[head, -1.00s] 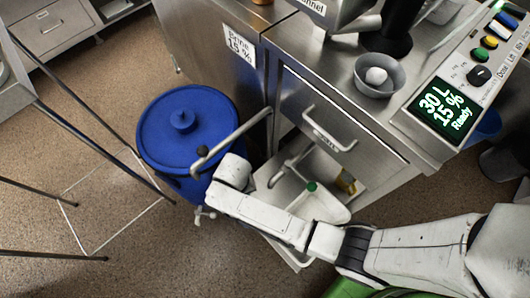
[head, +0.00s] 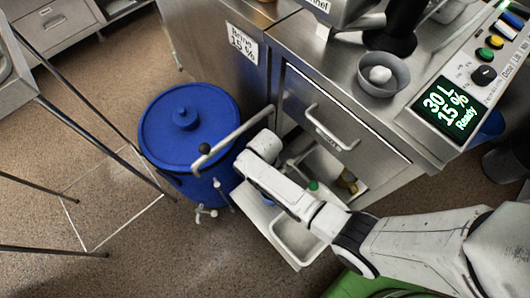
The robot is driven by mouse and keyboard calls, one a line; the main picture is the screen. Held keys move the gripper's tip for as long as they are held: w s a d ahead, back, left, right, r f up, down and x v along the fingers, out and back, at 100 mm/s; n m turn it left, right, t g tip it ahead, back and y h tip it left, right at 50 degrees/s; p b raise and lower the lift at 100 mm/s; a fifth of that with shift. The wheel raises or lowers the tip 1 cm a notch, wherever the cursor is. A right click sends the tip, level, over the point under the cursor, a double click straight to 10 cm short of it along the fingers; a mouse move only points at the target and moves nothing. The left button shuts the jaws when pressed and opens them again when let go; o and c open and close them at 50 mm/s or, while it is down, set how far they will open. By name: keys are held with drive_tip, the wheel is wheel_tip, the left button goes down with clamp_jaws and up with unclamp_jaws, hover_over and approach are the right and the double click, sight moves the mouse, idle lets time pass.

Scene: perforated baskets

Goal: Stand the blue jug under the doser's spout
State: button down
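The doser (head: 400,112) is the steel unit with a lit panel reading "30 L 15% Ready". A steel pipe with a black knob (head: 238,132) reaches over a lidded blue barrel (head: 190,130); I cannot tell if this pipe is the doser's spout. A blue piece (head: 489,126) shows at the far right behind the panel, mostly hidden. A small blue patch (head: 265,199) shows beside my forearm over the open lower bay. I cannot tell whether either is the jug. My wrist is at the bay's left, right of the barrel; my gripper's fingers are hidden.
A pale tray (head: 297,240) stands below my arm, in front of the bay. A tap (head: 205,212) sticks out low on the barrel. A grey bowl (head: 383,74) stands on the counter. A metal rack (head: 70,120) is at left; floor is clear in front.

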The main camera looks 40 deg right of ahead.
drive_tip(key=shift+f, duration=0.15)
drive_tip(key=c, duration=0.9)
unclamp_jaws()
wheel_tip(320, 180, up, 12)
drive_tip(key=p, duration=0.2)
drive_tip(key=shift+r+p, duration=0.2)
drive_tip(key=shift+p, duration=0.2)
